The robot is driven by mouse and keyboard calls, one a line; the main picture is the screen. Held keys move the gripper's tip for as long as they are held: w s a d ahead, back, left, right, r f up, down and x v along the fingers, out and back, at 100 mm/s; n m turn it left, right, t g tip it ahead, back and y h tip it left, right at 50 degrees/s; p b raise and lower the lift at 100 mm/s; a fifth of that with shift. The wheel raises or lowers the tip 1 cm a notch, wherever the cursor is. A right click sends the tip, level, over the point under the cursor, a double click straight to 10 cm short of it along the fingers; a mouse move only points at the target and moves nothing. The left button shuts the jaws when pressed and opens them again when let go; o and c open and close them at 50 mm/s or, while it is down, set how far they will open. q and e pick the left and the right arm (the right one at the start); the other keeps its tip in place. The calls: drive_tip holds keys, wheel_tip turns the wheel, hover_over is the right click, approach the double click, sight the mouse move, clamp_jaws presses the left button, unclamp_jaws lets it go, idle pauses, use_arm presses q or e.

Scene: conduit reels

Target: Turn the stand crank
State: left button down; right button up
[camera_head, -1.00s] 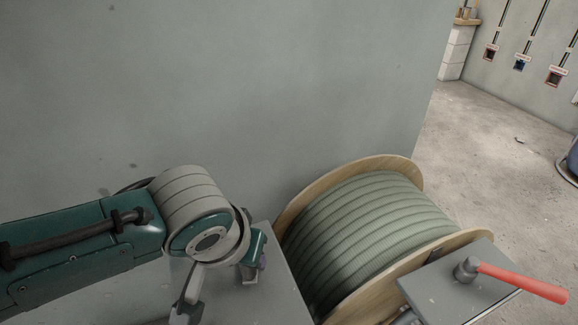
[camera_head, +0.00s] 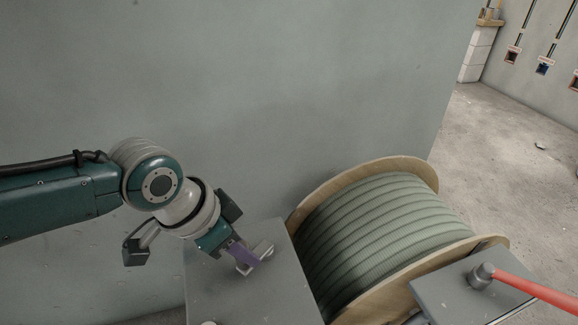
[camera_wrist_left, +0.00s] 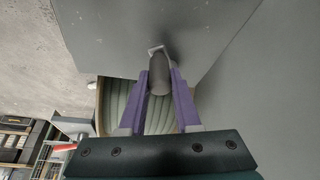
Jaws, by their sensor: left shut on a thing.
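My left gripper (camera_head: 252,258) is at the top of a grey box-shaped stand (camera_head: 275,290) left of the cable reel. Its purple fingers are shut on the dark grey handle (camera_wrist_left: 159,75) of the stand crank, which shows between them in the left wrist view. A pale metal crank arm (camera_head: 264,249) shows beside the fingers in the head view. Much of the crank is hidden by the gripper. My right gripper is not in view.
A wooden reel (camera_head: 358,172) wound with grey-green conduit (camera_head: 385,235) stands right of the stand. A grey box (camera_head: 455,290) with a red-handled lever (camera_head: 535,290) is at the lower right. A grey-green wall (camera_head: 300,90) rises behind. Open floor (camera_head: 500,140) lies at right.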

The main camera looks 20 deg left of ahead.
use_arm(q)
drive_tip(key=shift+a+f, duration=0.1)
idle(0.3)
drive_tip(key=c, duration=0.6)
unclamp_jaws()
drive_tip(key=p+v, duration=0.6)
drive_tip(key=v, duration=0.4)
drive_tip(key=shift+p, duration=0.3)
